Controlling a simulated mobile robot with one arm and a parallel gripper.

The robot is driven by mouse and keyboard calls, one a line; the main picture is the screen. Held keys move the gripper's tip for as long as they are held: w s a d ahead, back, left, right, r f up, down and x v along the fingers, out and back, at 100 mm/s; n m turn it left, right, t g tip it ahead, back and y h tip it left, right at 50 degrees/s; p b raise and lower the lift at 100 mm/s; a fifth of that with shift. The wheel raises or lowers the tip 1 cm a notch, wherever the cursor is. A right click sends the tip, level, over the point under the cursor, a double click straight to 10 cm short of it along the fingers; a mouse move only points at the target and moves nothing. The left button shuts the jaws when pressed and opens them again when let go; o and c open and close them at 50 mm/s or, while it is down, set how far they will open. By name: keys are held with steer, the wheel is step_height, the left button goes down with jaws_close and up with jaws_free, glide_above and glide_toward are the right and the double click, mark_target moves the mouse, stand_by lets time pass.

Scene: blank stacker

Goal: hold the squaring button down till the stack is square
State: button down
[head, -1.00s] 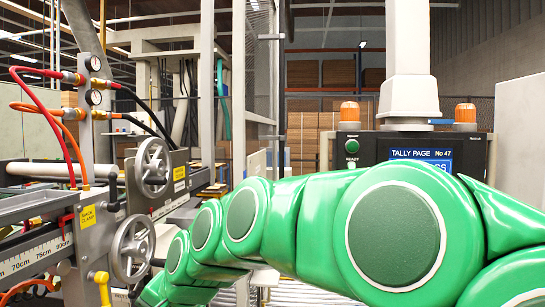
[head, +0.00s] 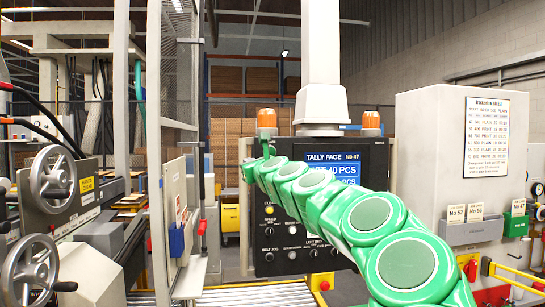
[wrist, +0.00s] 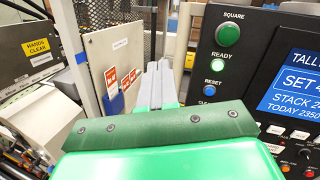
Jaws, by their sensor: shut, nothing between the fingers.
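The green squaring button (wrist: 228,34), under the label SQUARE, is on the dark control panel (wrist: 268,38) in the wrist view. My gripper (wrist: 162,68) is shut and empty, its grey fingers left of the panel's edge and apart from the button. Below the button are a lit READY lamp (wrist: 219,65) and a blue RESET button (wrist: 211,92). In the head view my arm reaches across the panel (head: 262,255) to its upper left corner, with my gripper (head: 265,148) small at the far end. The squaring button is hidden there. I cannot make out the stack.
The panel's screen (head: 330,178) reads TALLY PAGE. Orange beacons (head: 267,118) stand on top. A pale guard panel (wrist: 112,65) with red labels is left of my fingers. Handwheels (head: 52,180) are at left, rollers (head: 260,296) below, and a pale cabinet (head: 425,140) at right.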

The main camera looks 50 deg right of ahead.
steer(key=s+d+m+g+h, duration=0.1)
steer(key=s+d+m+h, duration=0.2)
steer(key=s+d+m, duration=0.2)
steer(key=s+d, duration=0.1)
steer(key=d, duration=0.2)
steer(key=shift+d+f+g+h, duration=0.2)
steer(key=shift+d+g+h, duration=0.1)
steer(key=shift+d+g, duration=0.1)
steer(key=shift+w, duration=0.1)
glide_toward(271, 153)
steer(key=shift+x, duration=3.4)
